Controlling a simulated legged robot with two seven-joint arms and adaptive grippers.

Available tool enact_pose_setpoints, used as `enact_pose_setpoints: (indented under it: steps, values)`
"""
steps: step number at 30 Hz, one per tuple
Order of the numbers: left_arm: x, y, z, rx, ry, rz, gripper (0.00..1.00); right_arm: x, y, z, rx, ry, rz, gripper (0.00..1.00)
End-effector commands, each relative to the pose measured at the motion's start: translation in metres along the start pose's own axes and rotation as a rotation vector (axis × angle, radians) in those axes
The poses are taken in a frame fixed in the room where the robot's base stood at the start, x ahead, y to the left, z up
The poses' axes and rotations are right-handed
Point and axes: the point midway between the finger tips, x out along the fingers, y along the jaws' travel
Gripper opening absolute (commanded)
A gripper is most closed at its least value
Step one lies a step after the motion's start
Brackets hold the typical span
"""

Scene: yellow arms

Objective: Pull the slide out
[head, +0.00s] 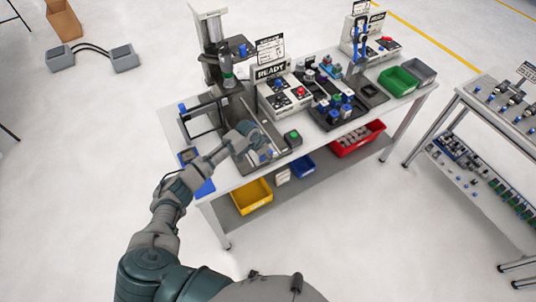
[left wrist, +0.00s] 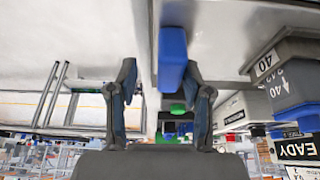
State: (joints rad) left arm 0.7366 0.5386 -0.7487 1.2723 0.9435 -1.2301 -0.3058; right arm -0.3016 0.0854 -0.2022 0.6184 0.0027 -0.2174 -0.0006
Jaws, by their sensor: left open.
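My left gripper (head: 250,139) reaches over the front of the workbench, by the grey fixture below the press. In the left wrist view its two fingers (left wrist: 159,78) are open. A blue block (left wrist: 172,55), which looks like the slide's handle, shows between the fingers, closer to the right one. I cannot tell if a finger touches it. The slide's body is mostly hidden by my arm and hand in the head view. My right gripper is not in view.
A box with a green button (head: 293,138) stands right of my gripper. The press (head: 213,45) rises behind. A READY control box (head: 283,95) and a black tray of parts (head: 336,112) stand to the right. Yellow (head: 252,197) and red bins (head: 357,140) sit on the lower shelf.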

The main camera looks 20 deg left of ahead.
Motion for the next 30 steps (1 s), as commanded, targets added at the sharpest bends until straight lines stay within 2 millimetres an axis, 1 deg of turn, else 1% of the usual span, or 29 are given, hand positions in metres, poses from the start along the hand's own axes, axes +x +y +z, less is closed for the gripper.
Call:
enact_pose_setpoints:
  steps: [5,9,12,15,18,21,30]
  values:
    - [-0.034,-0.002,0.001,0.001,0.004,-0.001,0.50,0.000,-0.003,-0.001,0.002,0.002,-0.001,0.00]
    - [-0.066,-0.002,0.001,0.001,0.003,-0.001,0.50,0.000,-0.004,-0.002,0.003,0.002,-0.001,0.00]
    - [-0.085,0.000,0.000,0.002,0.001,-0.001,0.50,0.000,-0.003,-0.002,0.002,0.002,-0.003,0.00]
    - [-0.099,0.001,-0.001,0.001,0.001,0.001,0.50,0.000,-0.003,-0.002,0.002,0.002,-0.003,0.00]
    - [-0.108,0.003,-0.002,0.002,-0.001,0.001,0.50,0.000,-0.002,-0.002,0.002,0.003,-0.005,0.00]
    - [-0.112,0.004,-0.003,0.002,-0.002,0.000,0.50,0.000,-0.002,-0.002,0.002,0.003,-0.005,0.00]
    - [-0.112,0.001,0.000,0.001,0.000,0.002,0.50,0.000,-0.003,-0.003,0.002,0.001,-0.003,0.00]
